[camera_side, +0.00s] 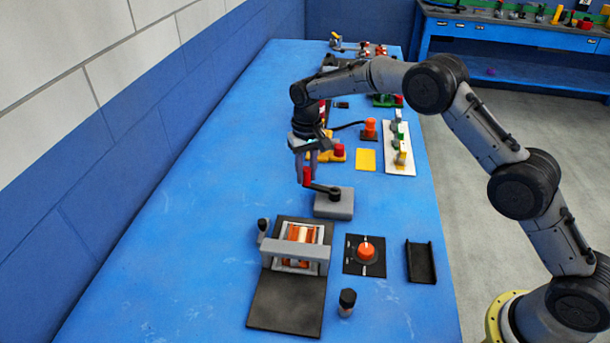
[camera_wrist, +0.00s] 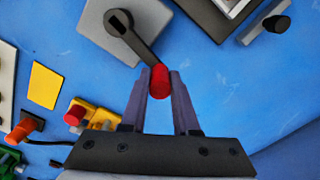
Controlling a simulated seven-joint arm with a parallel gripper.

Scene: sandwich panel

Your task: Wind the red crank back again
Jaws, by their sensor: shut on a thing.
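The red crank handle (camera_side: 307,177) stands upright at the end of a dark crank arm (camera_side: 322,188), which pivots on a grey block (camera_side: 334,206) on the blue table. In the side view the arm points left from the pivot. My gripper (camera_side: 303,178) is above the table, pointing down, with its fingers around the red handle. In the wrist view the red handle (camera_wrist: 160,81) sits between the two fingertips of my gripper (camera_wrist: 160,85), and the crank arm (camera_wrist: 138,40) runs up and left to the grey block (camera_wrist: 145,22).
In front of the block stands a grey-framed press-like device (camera_side: 292,254) on a dark plate. An orange knob (camera_side: 366,251) on a black panel and a black tray (camera_side: 421,262) lie to its right. A yellow plate (camera_side: 366,159) lies behind. The table's left side is clear.

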